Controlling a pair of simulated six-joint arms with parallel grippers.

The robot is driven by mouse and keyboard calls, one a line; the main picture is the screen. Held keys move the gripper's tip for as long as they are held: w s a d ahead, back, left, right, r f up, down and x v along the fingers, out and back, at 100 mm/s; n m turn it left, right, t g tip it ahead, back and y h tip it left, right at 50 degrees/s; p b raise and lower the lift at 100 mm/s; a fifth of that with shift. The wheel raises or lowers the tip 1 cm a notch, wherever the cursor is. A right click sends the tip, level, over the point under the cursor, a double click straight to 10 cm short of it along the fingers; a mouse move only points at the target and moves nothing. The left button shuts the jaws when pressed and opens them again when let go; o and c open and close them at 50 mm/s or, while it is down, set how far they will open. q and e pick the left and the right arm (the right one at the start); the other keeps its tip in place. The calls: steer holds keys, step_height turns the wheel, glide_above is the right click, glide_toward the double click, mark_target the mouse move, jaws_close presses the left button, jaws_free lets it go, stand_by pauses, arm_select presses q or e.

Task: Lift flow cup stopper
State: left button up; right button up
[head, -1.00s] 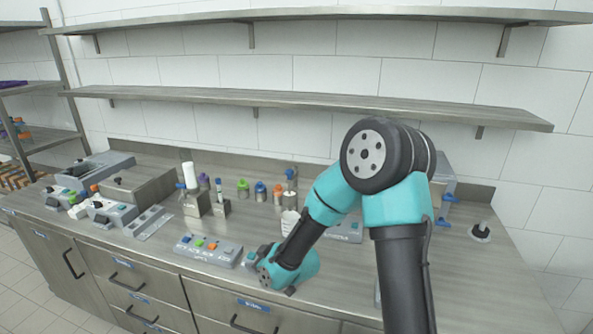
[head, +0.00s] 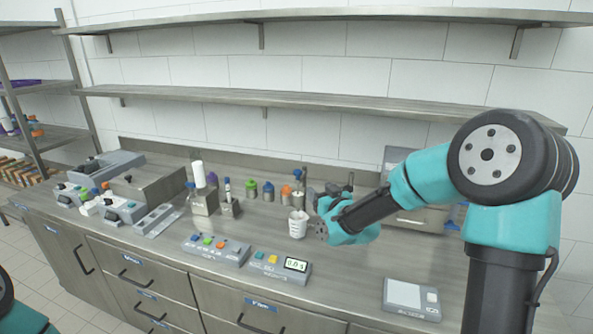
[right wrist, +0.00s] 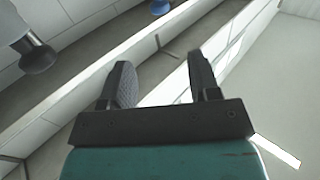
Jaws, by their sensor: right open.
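I cannot clearly pick out the flow cup or its stopper. In the right wrist view a dark grey cylinder with a flared rim (right wrist: 38,55) is at the upper left; I cannot tell if it is one of them. My right gripper (head: 322,190) is above the counter in the head view, behind and right of a white cup (head: 297,226). In the right wrist view its two fingers (right wrist: 160,85) are apart with nothing between them. My right arm hides part of the counter's right side. My left gripper is out of view.
Several capped bottles (head: 251,190) stand along the back of the counter. A button panel (head: 215,248), a display unit (head: 280,264) and a flat scale (head: 411,298) lie in front. A long shelf (head: 300,104) runs above. The counter between display and scale is clear.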

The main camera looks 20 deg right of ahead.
mark_target(298, 175)
steer(key=w, duration=0.5)
steer(key=w+a, duration=0.1)
steer(key=w, duration=1.1)
steer(key=shift+a, duration=0.25)
jaws_close()
